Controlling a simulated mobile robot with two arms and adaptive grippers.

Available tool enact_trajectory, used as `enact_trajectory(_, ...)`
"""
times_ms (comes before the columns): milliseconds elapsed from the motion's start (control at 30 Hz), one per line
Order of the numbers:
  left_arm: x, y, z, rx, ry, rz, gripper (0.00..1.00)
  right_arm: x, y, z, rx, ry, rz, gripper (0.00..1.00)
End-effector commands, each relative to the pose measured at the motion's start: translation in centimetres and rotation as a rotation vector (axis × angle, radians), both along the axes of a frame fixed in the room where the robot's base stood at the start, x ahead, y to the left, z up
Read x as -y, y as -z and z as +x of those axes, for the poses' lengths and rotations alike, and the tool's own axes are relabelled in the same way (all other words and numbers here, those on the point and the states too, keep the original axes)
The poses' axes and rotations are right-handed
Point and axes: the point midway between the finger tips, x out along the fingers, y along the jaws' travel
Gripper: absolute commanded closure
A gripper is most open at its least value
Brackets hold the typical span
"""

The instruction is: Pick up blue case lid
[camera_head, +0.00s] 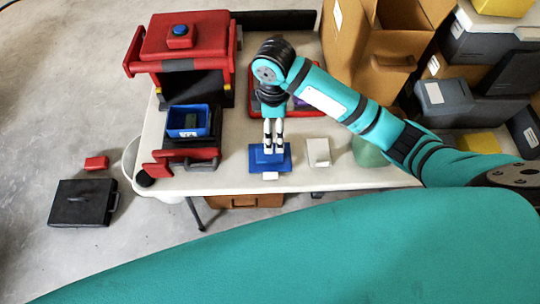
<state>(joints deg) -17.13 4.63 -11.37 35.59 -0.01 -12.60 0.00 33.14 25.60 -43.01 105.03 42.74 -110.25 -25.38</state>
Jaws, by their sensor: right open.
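A blue case lid (258,161) lies on the pale table near its front edge, with a small raised blue part on top. My right gripper (273,151) points down over it, its two light fingers on or just above the raised part. The fingers stand slightly apart, and I cannot tell whether they touch the lid. The fingers hide part of the lid's top. My left gripper is not in view.
A red press-like stand (185,45) holds a blue bin (188,121) at the left. A white block (318,152) stands just right of the lid. A red tray (308,112) lies behind, partly hidden by my arm. Cardboard boxes (355,50) stand at the back right.

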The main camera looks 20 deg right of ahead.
Motion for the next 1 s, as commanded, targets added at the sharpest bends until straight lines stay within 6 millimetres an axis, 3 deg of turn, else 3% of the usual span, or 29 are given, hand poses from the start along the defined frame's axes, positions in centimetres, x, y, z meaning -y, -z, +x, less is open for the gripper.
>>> enact_trajectory(500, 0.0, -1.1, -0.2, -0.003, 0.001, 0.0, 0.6, -0.1, 10.3, 0.0, -0.003, 0.003, 0.002, 0.0)
enact_trajectory(767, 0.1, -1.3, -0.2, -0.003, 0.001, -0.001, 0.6, -0.2, 12.1, 0.1, 0.001, 0.004, 0.002, 0.0)
enact_trajectory(1000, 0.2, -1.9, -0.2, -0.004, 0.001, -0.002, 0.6, -0.6, 15.4, 0.6, -0.002, 0.004, 0.001, 0.0)
